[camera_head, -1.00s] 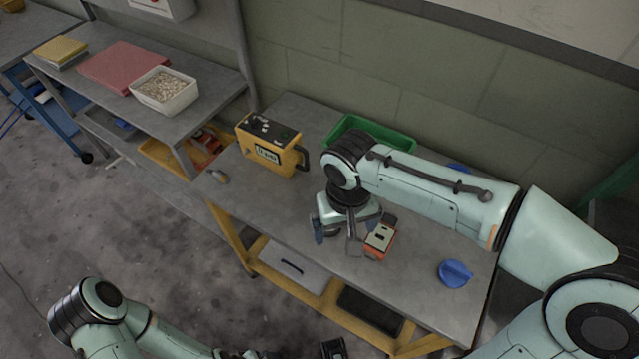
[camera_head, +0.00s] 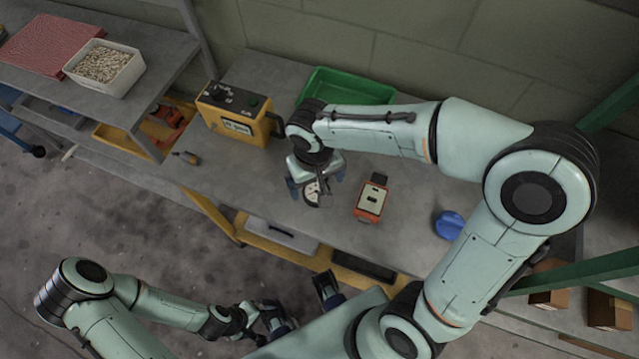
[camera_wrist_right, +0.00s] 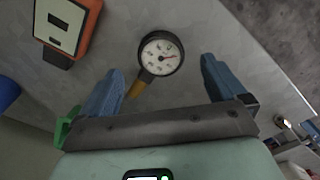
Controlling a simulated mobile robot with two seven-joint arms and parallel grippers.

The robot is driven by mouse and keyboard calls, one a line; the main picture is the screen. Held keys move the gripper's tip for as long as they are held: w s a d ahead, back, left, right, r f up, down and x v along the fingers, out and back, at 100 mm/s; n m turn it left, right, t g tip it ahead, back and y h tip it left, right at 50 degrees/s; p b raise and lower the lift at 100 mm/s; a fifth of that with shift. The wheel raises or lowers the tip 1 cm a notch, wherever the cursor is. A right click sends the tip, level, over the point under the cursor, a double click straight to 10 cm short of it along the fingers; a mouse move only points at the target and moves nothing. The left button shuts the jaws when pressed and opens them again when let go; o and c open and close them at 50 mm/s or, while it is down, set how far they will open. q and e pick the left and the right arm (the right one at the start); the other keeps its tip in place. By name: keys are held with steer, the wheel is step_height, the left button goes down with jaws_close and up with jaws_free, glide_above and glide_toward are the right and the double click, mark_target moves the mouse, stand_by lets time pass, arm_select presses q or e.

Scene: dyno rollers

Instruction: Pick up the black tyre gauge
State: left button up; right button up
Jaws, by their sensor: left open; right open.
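The black tyre gauge (camera_head: 312,194) has a round white dial with a black rim and lies on the grey bench. My right gripper (camera_head: 316,184) is above it, open and empty, partly covering it in the head view. In the right wrist view the gauge (camera_wrist_right: 161,52) lies between and beyond the two open blue fingers (camera_wrist_right: 162,70). A yellowish-brown part (camera_wrist_right: 138,88) of it points back toward the gripper. My left gripper (camera_head: 276,318) is low in the head view, open, in front of the bench and far from the gauge.
An orange meter (camera_head: 370,200) lies right of the gauge, and also shows in the wrist view (camera_wrist_right: 66,25). A blue round object (camera_head: 448,225) is farther right. A yellow case (camera_head: 235,115) and green tray (camera_head: 345,88) stand behind. A small tool (camera_head: 187,158) lies at left.

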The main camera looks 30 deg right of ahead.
mark_target(316, 192)
step_height(316, 192, down, 5)
steer(key=shift+r, duration=0.1)
steer(key=shift+w, duration=0.1)
steer(key=c, duration=1.2)
steer(key=shift+o, duration=0.2)
steer(key=shift+r, duration=0.15)
